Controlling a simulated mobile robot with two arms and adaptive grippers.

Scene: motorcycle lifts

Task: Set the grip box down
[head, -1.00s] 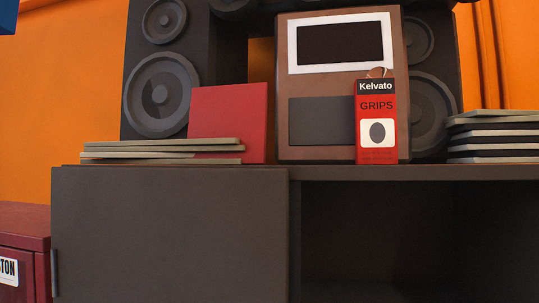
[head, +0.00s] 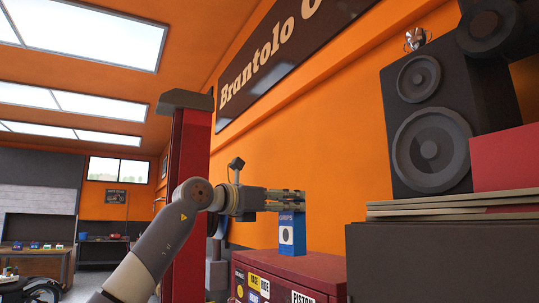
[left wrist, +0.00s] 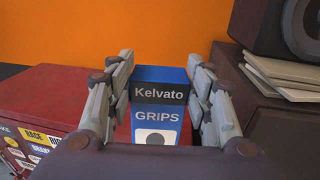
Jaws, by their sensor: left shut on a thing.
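The blue grip box (head: 291,236), with a black top band and a white panel, is upright in my left gripper (head: 299,202). The fingers close around its upper part. In the left wrist view the grip box (left wrist: 158,115), lettered "Kelvato GRIPS", stands between the two fingers of the left gripper (left wrist: 160,78). The box is over the top of the red tool chest (head: 300,268); I cannot tell whether its base touches the chest. My right gripper is not in view.
A dark cabinet (head: 440,260) stands right of the chest, bearing a stack of boards (head: 425,208) and a speaker (head: 432,130). A red lift post (head: 188,200) rises behind my arm. The visible chest top around the box looks clear.

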